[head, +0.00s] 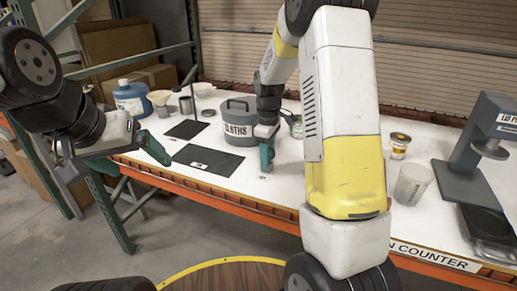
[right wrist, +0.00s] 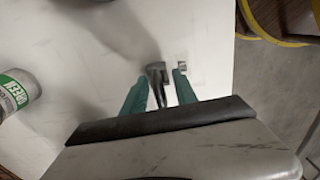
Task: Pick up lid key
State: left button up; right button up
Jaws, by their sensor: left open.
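A dark metal piece, apparently the lid key (right wrist: 157,82), shows in the right wrist view between the two teal fingers of my right gripper (right wrist: 161,78). A gap shows between it and the right-hand finger; contact with the left-hand finger is unclear. In the head view my right gripper (head: 268,150) points down at the white counter beside the grey pot, and its fingers hide most of the key. A small metal bit (right wrist: 181,66) lies just past the right-hand fingertip. My left gripper (head: 130,158) is open and empty in front of the counter's left end.
A grey pot labelled CLOTHS (head: 222,125) stands left of my right gripper. Dark mats (head: 208,163) lie on the white counter. A can labelled GREEN (right wrist: 15,92) stands nearby. A clear cup (head: 412,184) and a grey press (head: 465,160) stand at the right.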

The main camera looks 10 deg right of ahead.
jog(key=shift+c, duration=0.2)
grip_shut()
jog(key=shift+r, duration=0.55)
jog(key=r, duration=0.1)
jog(key=s+r, duration=0.1)
jog(key=shift+d+r, duration=0.15)
jog(key=shift+r, duration=0.2)
jog(key=s+d+r, duration=0.1)
jog(key=s+d, duration=0.3)
jog(key=s, duration=1)
jog(key=shift+s+r, duration=0.15)
jog(key=shift+s, duration=0.1)
